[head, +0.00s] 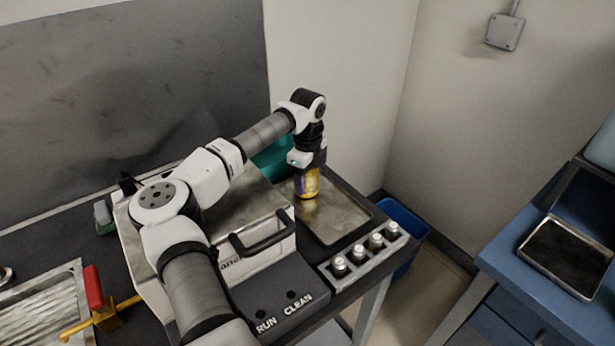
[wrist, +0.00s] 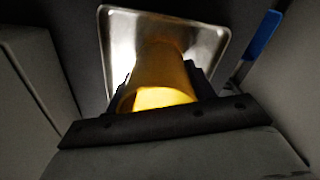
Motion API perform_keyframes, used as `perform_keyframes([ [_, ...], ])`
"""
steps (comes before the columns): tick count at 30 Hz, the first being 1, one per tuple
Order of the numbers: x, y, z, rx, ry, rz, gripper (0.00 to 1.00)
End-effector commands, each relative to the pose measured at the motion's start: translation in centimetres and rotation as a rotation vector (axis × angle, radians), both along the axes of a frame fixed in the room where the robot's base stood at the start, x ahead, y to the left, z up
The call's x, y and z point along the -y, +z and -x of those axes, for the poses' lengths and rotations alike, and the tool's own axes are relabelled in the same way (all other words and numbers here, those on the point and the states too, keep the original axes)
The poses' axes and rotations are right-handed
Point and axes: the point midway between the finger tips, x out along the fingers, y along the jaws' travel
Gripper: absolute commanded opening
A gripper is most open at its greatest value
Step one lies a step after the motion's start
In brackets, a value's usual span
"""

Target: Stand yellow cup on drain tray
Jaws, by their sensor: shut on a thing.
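The yellow cup (head: 307,188) is between the jaws of my gripper (head: 306,168), at the left back part of a flat metal tray (head: 345,228) on the dark bench. A purple patch shows on the cup. In the wrist view the cup (wrist: 160,72) fills the space between the two dark fingers of my gripper (wrist: 162,88), with a rimmed metal tray (wrist: 115,32) beyond it. I cannot tell whether the cup's base touches the tray. No label shows which tray is the drain tray.
A white machine (head: 265,255) with a black handle stands left of the tray. A rack of several small bottles (head: 362,252) borders its front. A teal container (head: 272,160) is behind. A ridged metal tray (head: 40,310) lies lower left; another tray (head: 568,255) sits on the blue cabinet.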

Motion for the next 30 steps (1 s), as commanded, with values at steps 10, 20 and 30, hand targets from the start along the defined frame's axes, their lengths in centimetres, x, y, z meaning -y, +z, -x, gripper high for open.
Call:
perform_keyframes([
  [10, 0.0, -0.3, 0.0, 0.0, 0.0, 0.0, 0.75],
  [20, 0.0, 0.3, 0.0, 0.001, 0.0, 0.001, 0.75],
  [30, 0.0, 6.5, -0.1, 0.005, 0.0, -0.002, 0.75],
])
